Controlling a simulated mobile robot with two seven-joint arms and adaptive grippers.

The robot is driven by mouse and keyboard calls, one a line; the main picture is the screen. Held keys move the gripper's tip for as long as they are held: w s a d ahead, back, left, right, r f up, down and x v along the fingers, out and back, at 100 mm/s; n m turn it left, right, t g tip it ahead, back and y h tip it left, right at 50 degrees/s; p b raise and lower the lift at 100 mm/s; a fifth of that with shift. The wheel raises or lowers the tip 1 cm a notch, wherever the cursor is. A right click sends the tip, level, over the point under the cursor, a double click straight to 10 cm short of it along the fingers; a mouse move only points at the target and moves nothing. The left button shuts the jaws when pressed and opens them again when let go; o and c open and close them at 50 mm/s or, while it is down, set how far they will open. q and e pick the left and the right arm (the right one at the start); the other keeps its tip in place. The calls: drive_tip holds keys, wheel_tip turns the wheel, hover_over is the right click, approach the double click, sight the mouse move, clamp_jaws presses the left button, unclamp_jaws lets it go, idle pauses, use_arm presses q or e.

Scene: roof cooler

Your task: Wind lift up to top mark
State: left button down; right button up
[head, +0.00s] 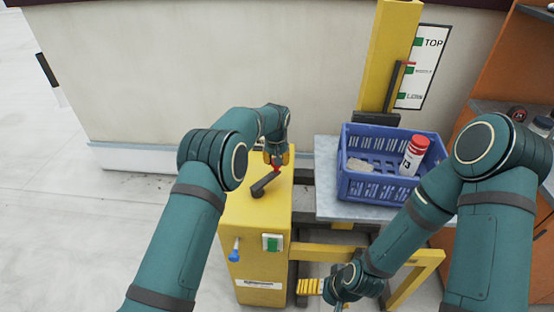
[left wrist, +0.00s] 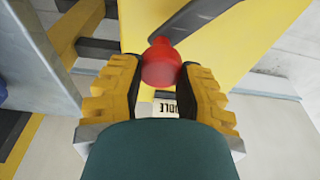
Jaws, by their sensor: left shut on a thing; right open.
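The yellow winch box (head: 250,215) carries a dark crank arm (head: 264,184) with a red knob (head: 276,168). My left gripper (head: 276,160) is shut on this red knob, which also shows between the yellow fingers in the left wrist view (left wrist: 161,66). The lift platform (head: 325,200) bears a blue crate (head: 385,187). Behind it, a white scale (head: 428,75) has green marks labelled TOP, a blurred middle word and LOW. A red pointer tip (head: 410,63) sits at or slightly above the middle mark. My right gripper (head: 310,287) is open and empty, low in front of the platform.
The crate holds a red-and-white bottle (head: 414,155) and a pale item (head: 360,165). A yellow mast (head: 390,50) stands behind the platform. The winch box has a green switch (head: 272,243) and a blue-tipped lever (head: 235,250). An orange cabinet stands at right; floor at left is clear.

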use_arm(q)
drive_tip(key=shift+w+r, duration=0.2)
drive_tip(key=shift+w, duration=0.1)
drive_tip(key=shift+w+a, duration=0.45)
drive_tip(key=shift+a, duration=0.3)
drive_tip(key=shift+w+a, duration=0.1)
drive_tip(key=shift+a, duration=0.05)
